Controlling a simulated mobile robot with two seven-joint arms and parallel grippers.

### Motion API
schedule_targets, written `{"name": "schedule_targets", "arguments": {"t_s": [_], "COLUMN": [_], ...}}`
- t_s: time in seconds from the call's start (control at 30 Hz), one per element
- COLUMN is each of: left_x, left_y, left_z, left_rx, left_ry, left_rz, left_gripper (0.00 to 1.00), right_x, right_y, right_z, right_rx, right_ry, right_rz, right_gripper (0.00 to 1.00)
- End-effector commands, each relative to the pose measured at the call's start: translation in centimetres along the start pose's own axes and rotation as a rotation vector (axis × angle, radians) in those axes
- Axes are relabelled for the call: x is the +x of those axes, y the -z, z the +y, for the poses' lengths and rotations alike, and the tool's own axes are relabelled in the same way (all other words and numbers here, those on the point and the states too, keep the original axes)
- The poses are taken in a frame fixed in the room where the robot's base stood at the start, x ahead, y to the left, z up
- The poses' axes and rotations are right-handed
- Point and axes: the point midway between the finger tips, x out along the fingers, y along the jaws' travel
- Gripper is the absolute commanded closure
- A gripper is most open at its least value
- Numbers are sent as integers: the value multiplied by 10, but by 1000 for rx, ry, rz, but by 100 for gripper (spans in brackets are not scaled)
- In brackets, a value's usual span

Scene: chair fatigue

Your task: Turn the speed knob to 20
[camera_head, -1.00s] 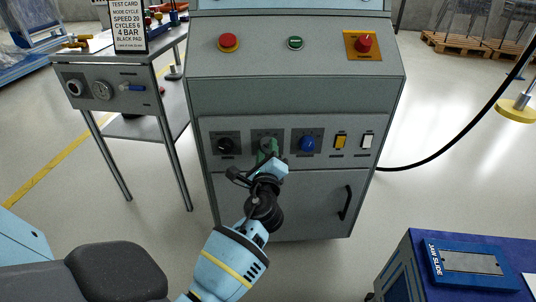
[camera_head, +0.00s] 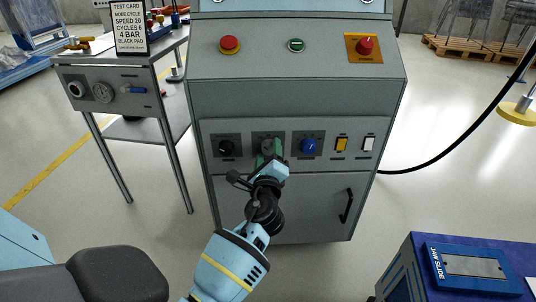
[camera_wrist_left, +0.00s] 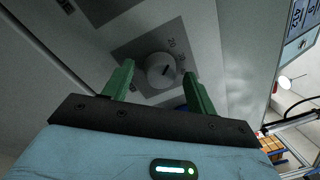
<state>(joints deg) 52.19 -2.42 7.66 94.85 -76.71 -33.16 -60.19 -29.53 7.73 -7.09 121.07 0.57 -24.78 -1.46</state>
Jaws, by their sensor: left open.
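The grey round knob (camera_head: 267,146) sits on a dark plate in the lower panel of the grey cabinet, between a black knob (camera_head: 227,147) and a blue knob (camera_head: 308,145). In the wrist view the left gripper (camera_wrist_left: 157,72) frames the knob; contact cannot be told. My right gripper is not in view.
A yellow switch (camera_head: 341,144) and a white switch (camera_head: 368,144) are right of the knobs. A test card (camera_head: 130,27) reading "SPEED 20" stands on the left bench. A blue box (camera_head: 470,263) is at lower right.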

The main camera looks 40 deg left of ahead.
Motion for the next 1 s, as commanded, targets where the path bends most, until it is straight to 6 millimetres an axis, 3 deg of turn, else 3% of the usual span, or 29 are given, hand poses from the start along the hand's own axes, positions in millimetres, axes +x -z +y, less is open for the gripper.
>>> {"name": "schedule_targets", "arguments": {"t_s": [0.17,0.6,1.0], "left_x": [-10,-72,-78], "left_y": [0,0,0], "left_z": [0,0,0], "left_rx": [2,0,0], "left_ry": [0,-1,0], "left_rz": [1,1,0], "left_gripper": [43,43,43], "right_x": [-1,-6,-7], "right_y": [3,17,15], "right_z": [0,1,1], "right_rx": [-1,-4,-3], "right_ry": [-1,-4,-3], "right_rz": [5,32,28], "right_gripper": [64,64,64]}}
